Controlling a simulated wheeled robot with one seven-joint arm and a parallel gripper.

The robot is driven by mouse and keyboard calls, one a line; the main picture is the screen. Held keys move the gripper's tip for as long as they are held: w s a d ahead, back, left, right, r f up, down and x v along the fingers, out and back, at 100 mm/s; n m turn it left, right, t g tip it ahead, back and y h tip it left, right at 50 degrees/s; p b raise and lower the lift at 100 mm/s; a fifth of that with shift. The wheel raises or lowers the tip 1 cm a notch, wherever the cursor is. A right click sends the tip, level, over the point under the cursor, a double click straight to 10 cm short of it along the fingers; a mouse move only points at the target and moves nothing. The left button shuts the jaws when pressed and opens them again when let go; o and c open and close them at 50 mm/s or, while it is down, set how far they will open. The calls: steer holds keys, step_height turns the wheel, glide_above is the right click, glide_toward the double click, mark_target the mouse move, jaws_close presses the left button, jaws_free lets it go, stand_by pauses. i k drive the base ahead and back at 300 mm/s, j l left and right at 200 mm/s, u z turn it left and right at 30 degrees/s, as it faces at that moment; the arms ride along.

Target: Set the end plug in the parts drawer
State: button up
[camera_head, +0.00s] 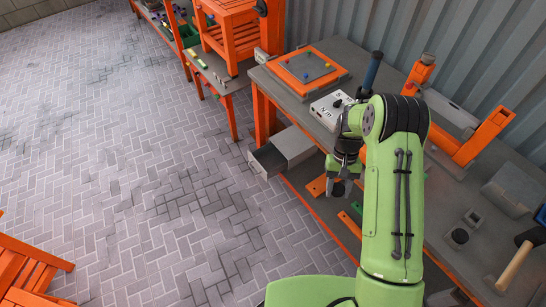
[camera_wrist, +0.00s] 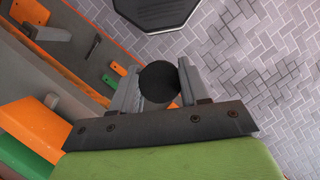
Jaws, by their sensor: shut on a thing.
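My gripper (camera_head: 345,180) hangs over the front edge of the workbench, pointing down. In the wrist view its two grey fingers (camera_wrist: 158,90) are shut on the end plug (camera_wrist: 158,82), a round black piece. In the head view the plug is a small dark shape (camera_head: 338,189) at the fingertips, partly hidden by them. The parts drawer (camera_head: 262,164) is a grey box pulled out from under the bench. It lies to the left of my gripper, apart from it. Its inside is only partly visible.
The grey bench top (camera_head: 440,205) carries a white device (camera_head: 328,110), an orange-framed panel (camera_head: 308,68) and orange brackets (camera_head: 486,135). Orange and green pieces lie on the lower shelf (camera_wrist: 95,40). An orange slatted chair (camera_head: 30,270) stands at lower left. The paved floor between is clear.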

mark_target(272, 168)
steer(key=i+j+z, duration=0.15)
steer(key=j, duration=0.3)
steer(key=i+j+z, duration=0.1)
steer(key=i+j, duration=0.2)
steer(key=j, duration=0.2)
steer(key=i+j+z, duration=0.15)
steer(key=j, duration=0.35)
steer(key=i+j+z, duration=0.15)
steer(key=j, duration=0.35)
steer(key=i+j+z, duration=0.15)
steer(key=j, duration=0.4)
steer(key=i+j+z, duration=0.1)
steer(key=j, duration=0.45)
steer(key=i+j+z, duration=0.15)
steer(key=j, duration=0.4)
steer(key=i+j+z, duration=0.15)
steer(key=j, duration=0.45)
